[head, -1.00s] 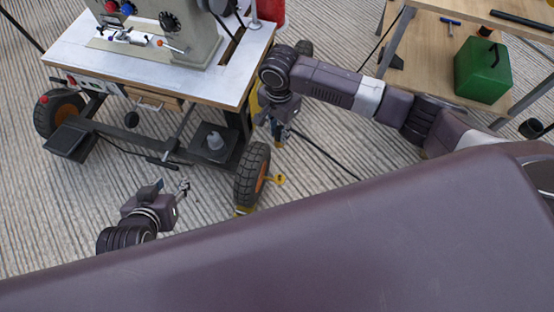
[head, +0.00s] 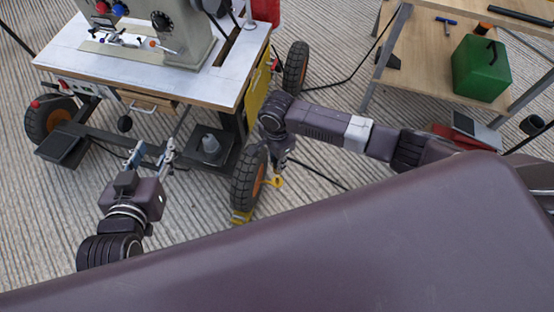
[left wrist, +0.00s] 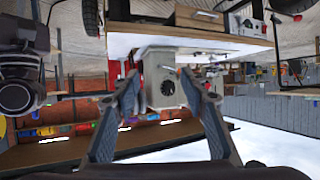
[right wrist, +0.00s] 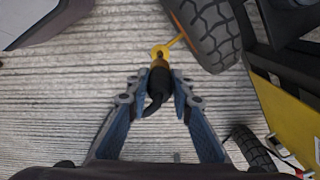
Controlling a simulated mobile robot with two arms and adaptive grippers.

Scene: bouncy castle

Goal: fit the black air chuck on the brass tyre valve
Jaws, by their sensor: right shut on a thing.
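My right gripper (right wrist: 158,98) is shut on the black air chuck (right wrist: 158,82), with the black hose curling below it. A brass-coloured piece (right wrist: 160,63) shows at the chuck's far end, up against a yellow ring-shaped tag (right wrist: 161,51) beside the tyre. I cannot tell whether this piece is the tyre valve or part of the chuck, or whether the chuck is seated. In the head view the right gripper (head: 281,160) is just above the yellow tag (head: 277,181). My left gripper (head: 152,155) is open and empty near the cart's front; its fingers are wide apart in the left wrist view (left wrist: 168,82).
The cart's white tabletop (head: 75,50) carries a sewing machine. A workbench (head: 420,60) with a green box (head: 481,68) stands at the right. Ribbed floor lies between.

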